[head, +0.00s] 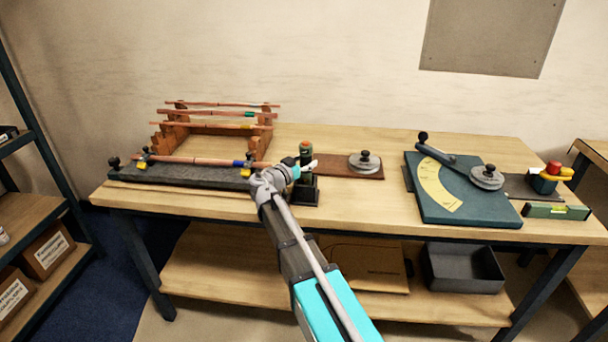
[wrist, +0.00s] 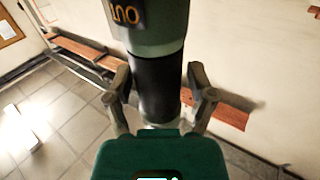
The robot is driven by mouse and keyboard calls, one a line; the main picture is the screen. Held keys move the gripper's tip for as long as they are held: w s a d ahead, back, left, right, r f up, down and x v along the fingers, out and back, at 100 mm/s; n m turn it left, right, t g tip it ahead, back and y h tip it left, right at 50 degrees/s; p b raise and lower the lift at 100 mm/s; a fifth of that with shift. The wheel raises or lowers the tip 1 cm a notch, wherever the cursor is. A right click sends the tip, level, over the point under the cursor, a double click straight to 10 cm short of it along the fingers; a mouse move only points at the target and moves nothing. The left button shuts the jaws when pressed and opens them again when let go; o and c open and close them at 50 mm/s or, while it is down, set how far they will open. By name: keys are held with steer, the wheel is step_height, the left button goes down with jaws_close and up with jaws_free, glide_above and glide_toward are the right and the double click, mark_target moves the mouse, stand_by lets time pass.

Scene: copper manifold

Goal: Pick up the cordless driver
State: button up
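The cordless driver (head: 305,153) stands upright near the front edge of the bench in the head view, with a green body and a coppery top. Its lower end is at a black block-like stand (head: 304,189). In the wrist view its green body (wrist: 156,35) and black grip (wrist: 158,85) fill the middle. My gripper (wrist: 160,90) has one finger on each side of the black grip. The fingers are spread, with narrow gaps seeming to show beside the grip. A dark green block at the bottom hides the finger bases. In the head view my wrist partly covers the stand.
Left of the driver lie a dark stone bar (head: 205,177) with a copper pipe and a wooden rack (head: 172,135) of pipes. A brown board with a round knob (head: 364,160) is to its right. A green bending plate (head: 472,208) and a level (head: 556,211) are farther right.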

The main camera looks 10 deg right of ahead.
mark_target(306, 142)
jaws_close()
steer(key=shift+r, duration=0.15)
step_height(306, 142, up, 10)
steer(key=p, duration=1)
stand_by(1.0)
step_height(306, 142, up, 9)
steer(key=p, duration=0.9)
stand_by(0.5)
steer(key=shift+a, duration=0.1)
stand_by(0.5)
